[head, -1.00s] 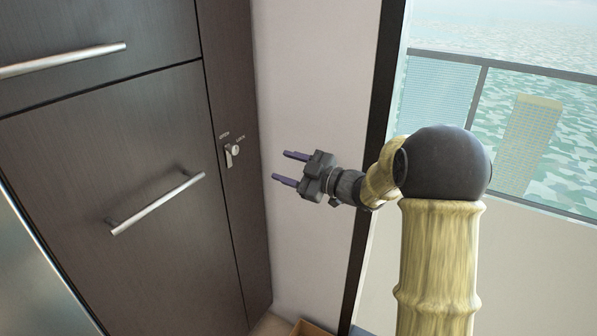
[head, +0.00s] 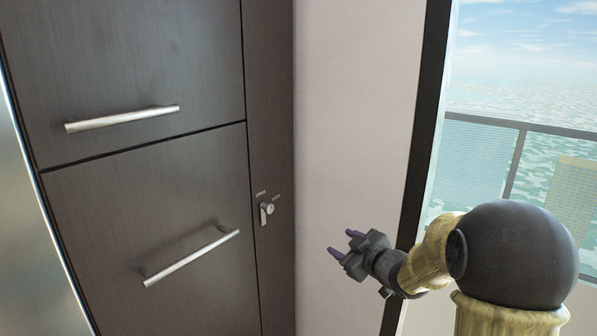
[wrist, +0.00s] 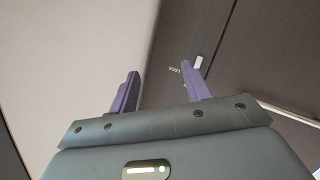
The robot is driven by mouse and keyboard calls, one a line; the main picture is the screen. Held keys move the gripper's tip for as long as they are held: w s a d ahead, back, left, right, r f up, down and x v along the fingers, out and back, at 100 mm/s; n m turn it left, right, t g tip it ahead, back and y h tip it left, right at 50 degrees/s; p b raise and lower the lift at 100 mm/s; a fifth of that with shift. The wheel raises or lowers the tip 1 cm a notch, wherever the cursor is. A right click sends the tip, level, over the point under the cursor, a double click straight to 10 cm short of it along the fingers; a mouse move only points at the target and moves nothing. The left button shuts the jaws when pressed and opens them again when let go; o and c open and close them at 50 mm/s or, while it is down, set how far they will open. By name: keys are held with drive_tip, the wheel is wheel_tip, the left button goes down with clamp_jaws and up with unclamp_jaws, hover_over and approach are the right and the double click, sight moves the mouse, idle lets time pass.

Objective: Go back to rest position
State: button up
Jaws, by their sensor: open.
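My gripper (head: 345,243) is open and empty in the head view, at the lower right of the cabinet in the picture. Its two purple fingers stand apart and point left, with the pale wall behind them. In the wrist view my gripper (wrist: 160,85) shows both fingers spread with nothing between them. My arm comes in from the lower right of the head view.
A dark wood cabinet (head: 130,65) with bar handles (head: 122,118) fills the left. A small silver lock (head: 267,209) sits on its right-hand strip. A pale wall (head: 355,100) stands between cabinet and dark window frame (head: 427,120). A railing and water show outside.

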drive_tip(key=s+d+f+m+g+h, duration=0.2)
drive_tip(key=s+f+m+g+h, duration=0.4)
drive_tip(key=s, duration=0.7)
drive_tip(key=s+d+f+m+g+h, duration=0.1)
drive_tip(key=s+f+m+g, duration=0.5)
drive_tip(key=s, duration=0.7)
wheel_tip(320, 180, up, 16)
drive_tip(key=s+n+t+p, duration=0.1)
drive_tip(key=p, duration=1.6)
drive_tip(key=shift+f, duration=0.2)
drive_tip(key=shift+d, duration=0.1)
drive_tip(key=shift+c, duration=0.4)
